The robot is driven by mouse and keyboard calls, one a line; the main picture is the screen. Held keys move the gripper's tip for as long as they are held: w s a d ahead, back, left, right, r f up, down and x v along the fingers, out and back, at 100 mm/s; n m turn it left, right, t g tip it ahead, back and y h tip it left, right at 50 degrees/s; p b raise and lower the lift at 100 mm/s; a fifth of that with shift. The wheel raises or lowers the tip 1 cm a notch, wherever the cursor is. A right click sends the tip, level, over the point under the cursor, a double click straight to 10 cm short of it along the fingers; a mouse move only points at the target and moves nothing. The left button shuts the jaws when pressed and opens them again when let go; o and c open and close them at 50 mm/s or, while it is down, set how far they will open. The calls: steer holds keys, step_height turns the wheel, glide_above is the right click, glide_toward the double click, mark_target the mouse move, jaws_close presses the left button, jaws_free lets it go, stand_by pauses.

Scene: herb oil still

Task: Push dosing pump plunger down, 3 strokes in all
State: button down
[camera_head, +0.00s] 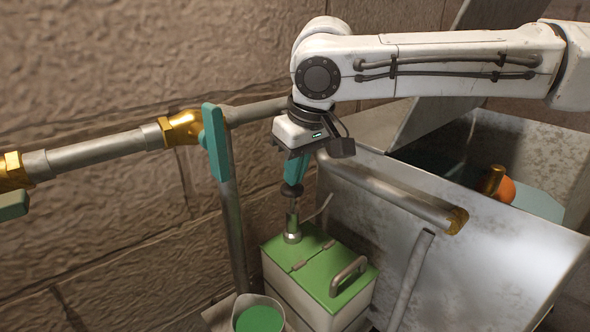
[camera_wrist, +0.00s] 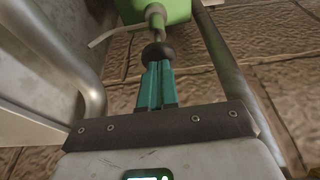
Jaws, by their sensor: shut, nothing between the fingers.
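The dosing pump is a pale box with a green lid (camera_head: 328,274) and a metal handle. A metal neck (camera_head: 292,228) rises from the lid's back left corner. A dark round plunger knob (camera_head: 291,190) tops the neck's rod; it also shows as a black knob (camera_wrist: 158,52) in the wrist view. My gripper (camera_head: 293,180) points down with its teal fingers closed together, right above the knob. In the wrist view the fingertips (camera_wrist: 157,66) meet the knob's near side; they look in contact, but a small gap cannot be ruled out.
A teal lever (camera_head: 215,142) on an upright pipe stands left of my gripper. A metal tank (camera_head: 460,235) with a thick pipe (camera_head: 390,192) is close on the right. A cup of green liquid (camera_head: 258,317) stands in front of the pump. A stone wall is behind.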

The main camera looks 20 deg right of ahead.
mark_target(296, 188)
steer(key=shift+f, duration=0.25)
steer(key=shift+f+b, duration=0.75)
steer(key=shift+f, duration=1.1)
steer(key=shift+s+f, duration=0.1)
steer(key=shift+r+p, duration=0.7)
steer(key=shift+p, duration=0.15)
step_height(296, 188, up, 4)
steer(key=p, duration=0.3)
steer(key=shift+f, duration=0.2)
steer(key=b+v, duration=0.1)
steer(key=v, duration=0.8)
steer(key=shift+r, duration=0.25)
steer(key=shift+s, duration=0.1)
